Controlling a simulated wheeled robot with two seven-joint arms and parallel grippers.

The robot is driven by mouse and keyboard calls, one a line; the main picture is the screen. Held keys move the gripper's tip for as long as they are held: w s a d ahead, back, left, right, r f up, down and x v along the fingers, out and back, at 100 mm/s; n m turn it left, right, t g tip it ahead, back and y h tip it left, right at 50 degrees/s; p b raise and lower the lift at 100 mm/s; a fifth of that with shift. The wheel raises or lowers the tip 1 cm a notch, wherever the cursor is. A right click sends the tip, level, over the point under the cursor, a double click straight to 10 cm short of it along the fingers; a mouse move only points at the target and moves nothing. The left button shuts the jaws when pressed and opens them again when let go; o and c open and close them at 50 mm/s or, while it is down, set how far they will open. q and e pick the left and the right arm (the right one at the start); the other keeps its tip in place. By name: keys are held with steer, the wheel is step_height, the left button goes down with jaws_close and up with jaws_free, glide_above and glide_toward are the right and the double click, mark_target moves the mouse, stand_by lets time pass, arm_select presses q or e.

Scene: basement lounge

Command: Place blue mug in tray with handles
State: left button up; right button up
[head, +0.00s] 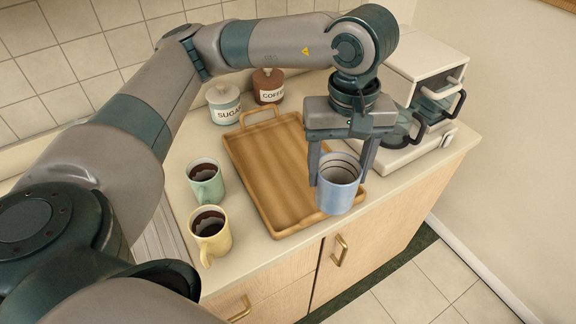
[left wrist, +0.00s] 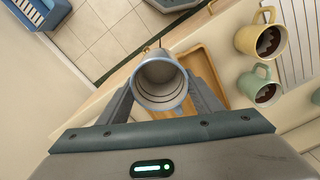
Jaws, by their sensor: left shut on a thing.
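The blue mug (head: 338,187) is held upright in my left gripper (head: 341,168), whose fingers are shut on it from both sides. In the head view it is in front of the tray's right front part and hides some of the rim; its height above the tray is hard to tell. The mug, empty inside, also shows in the left wrist view (left wrist: 160,83) between the fingers. The wooden tray with handles (head: 262,172) lies on the counter and is empty; its back handle shows. The tray shows partly in the left wrist view (left wrist: 205,68). My right gripper is not in view.
A green mug (head: 206,184) and a yellow mug (head: 209,236), both with dark drink, stand left of the tray. A sugar jar (head: 223,104) and a coffee jar (head: 268,86) stand behind it. A coffee machine (head: 422,85) is at the right.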

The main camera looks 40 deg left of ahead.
arm_select(q)
steer(key=shift+w+a+f+p, duration=0.25)
steer(key=shift+a+p, duration=0.05)
steer(key=shift+a, duration=0.15)
steer(key=w+a+f+p, duration=0.4)
steer(key=w+a+f, duration=0.1)
steer(key=a, duration=0.4)
steer(key=shift+w+a+f, duration=0.15)
steer(key=shift+f, duration=0.65)
step_height(320, 180, down, 3)
steer(key=shift+p, duration=1.25)
steer(key=shift+f, duration=0.45)
